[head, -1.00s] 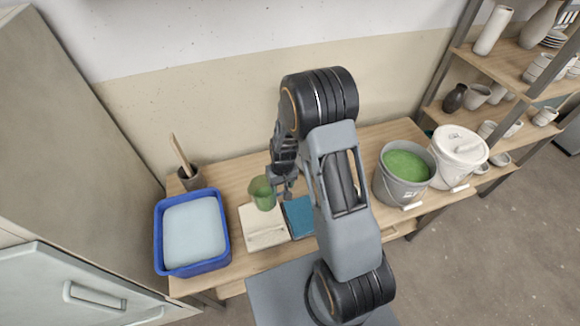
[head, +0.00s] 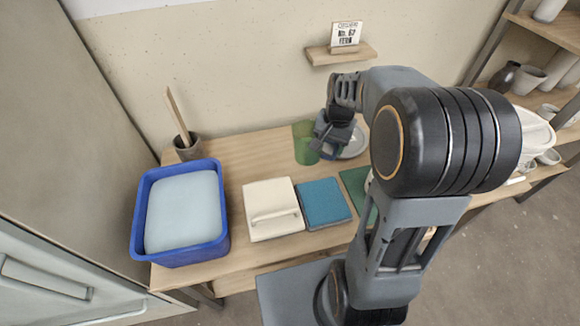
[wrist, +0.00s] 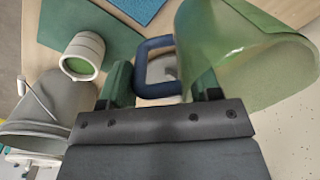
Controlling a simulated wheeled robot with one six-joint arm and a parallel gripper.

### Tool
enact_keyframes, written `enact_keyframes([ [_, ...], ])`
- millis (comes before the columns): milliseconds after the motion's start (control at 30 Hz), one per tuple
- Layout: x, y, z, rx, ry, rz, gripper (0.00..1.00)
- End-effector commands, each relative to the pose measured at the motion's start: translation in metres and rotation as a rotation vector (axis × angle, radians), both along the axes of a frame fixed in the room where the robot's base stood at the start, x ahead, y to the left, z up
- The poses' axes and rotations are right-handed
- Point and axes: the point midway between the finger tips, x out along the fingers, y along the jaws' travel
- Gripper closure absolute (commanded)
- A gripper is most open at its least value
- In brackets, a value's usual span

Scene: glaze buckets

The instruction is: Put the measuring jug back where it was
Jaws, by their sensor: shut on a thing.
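The measuring jug (head: 303,146) is green and see-through, with a dark blue handle (wrist: 143,68). In the head view it looks about upright over the back middle of the table. In the wrist view the jug (wrist: 240,60) fills the upper right. My gripper (head: 329,147) is just right of the jug, shut on the handle. In the wrist view my gripper's fingers (wrist: 160,84) are on both sides of the handle. I cannot tell whether the jug's base touches the table. My arm hides the right part of the table in the head view.
A blue tub (head: 222,245) stands at the left, behind it a pot (head: 188,150) with a stick. A cream block (head: 270,205), a blue square (head: 324,203) and a green mat (wrist: 100,25) lie rightward. The wrist view shows a white jar (wrist: 85,48) and grey bucket (wrist: 60,95).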

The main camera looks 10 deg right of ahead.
Motion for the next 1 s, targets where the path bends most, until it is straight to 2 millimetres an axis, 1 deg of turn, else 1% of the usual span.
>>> enact_keyframes([
  [33, -0.003, -0.003, -0.005, -0.002, -0.006, -0.024, 1.0],
  [267, -0.013, -0.008, -0.001, -0.004, -0.002, -0.099, 1.0],
  [367, -0.011, -0.008, -0.002, -0.004, -0.001, -0.113, 1.0],
  [467, 0.001, -0.004, -0.007, -0.005, 0.002, -0.116, 1.0],
  [567, 0.021, 0.002, -0.017, -0.003, 0.003, -0.116, 1.0],
  [700, 0.055, 0.011, -0.033, -0.004, 0.003, -0.116, 1.0],
  [800, 0.076, 0.017, -0.044, -0.004, 0.003, -0.116, 1.0],
  [900, 0.089, 0.02, -0.063, -0.005, 0.003, -0.119, 1.0],
  [1000, 0.1, 0.023, -0.075, -0.005, 0.002, -0.119, 1.0],
])
